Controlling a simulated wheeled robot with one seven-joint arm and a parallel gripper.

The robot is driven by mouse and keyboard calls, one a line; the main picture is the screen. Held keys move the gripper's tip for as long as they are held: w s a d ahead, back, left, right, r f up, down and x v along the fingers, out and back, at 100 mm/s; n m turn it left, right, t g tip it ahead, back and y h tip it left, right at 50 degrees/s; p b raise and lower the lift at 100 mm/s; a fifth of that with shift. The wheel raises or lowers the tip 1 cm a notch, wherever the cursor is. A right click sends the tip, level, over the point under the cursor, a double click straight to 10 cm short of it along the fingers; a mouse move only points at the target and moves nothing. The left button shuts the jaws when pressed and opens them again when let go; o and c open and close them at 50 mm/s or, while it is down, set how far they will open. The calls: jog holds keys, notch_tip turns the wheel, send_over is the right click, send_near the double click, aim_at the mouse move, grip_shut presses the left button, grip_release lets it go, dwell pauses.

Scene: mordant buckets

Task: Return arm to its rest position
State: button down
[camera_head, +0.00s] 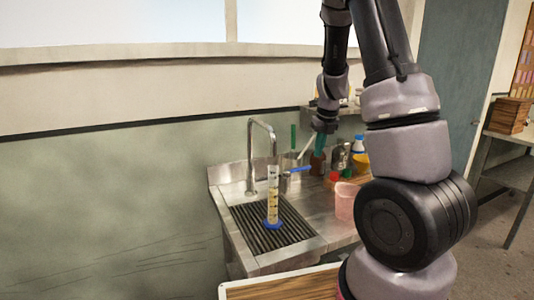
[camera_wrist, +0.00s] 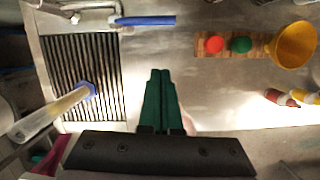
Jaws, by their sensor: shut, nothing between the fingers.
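My gripper (camera_head: 320,144) hangs from the arm over the back part of the steel sink counter, pointing down. In the wrist view its two green fingers (camera_wrist: 160,74) are together with nothing between them. Bare steel counter shows beneath and around the fingertips. The arm is bent, with its forearm reaching up and over and then down toward the counter. Its upper links hide part of the right side of the head view.
A measuring cylinder (camera_head: 273,195) with a blue base stands on the ribbed drainer (camera_head: 252,238). A tall tap (camera_head: 251,160), a pink beaker (camera_head: 346,202), bottles (camera_head: 338,160) and a yellow funnel (camera_wrist: 294,46) are nearby. A blue-handled item (camera_wrist: 146,21) lies behind the fingers.

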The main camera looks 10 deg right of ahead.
jog(key=s+a+r+n+t+y, duration=0.1)
jog(key=s+a+r+n, duration=0.35)
jog(key=r+n, duration=0.35)
jog(key=s+a+r+n+t+y, duration=0.1)
jog(key=s+a+r+n+y, duration=0.15)
jog(key=s+r+n, duration=0.45)
jog(key=s+a+r+n+t+h, duration=0.1)
jog(key=s+a+r+n, duration=0.1)
jog(key=s+r+n, duration=0.2)
jog(key=s+a+r+n+t, duration=0.1)
jog(key=s+a+r+n, duration=0.1)
jog(key=s+n, duration=0.7)
jog(key=r+n, duration=0.1)
jog(key=n, duration=0.2)
jog(key=shift+s+a+r+h, duration=0.15)
jog(key=shift+a+r+h, duration=0.1)
jog(key=shift+r+h, duration=0.1)
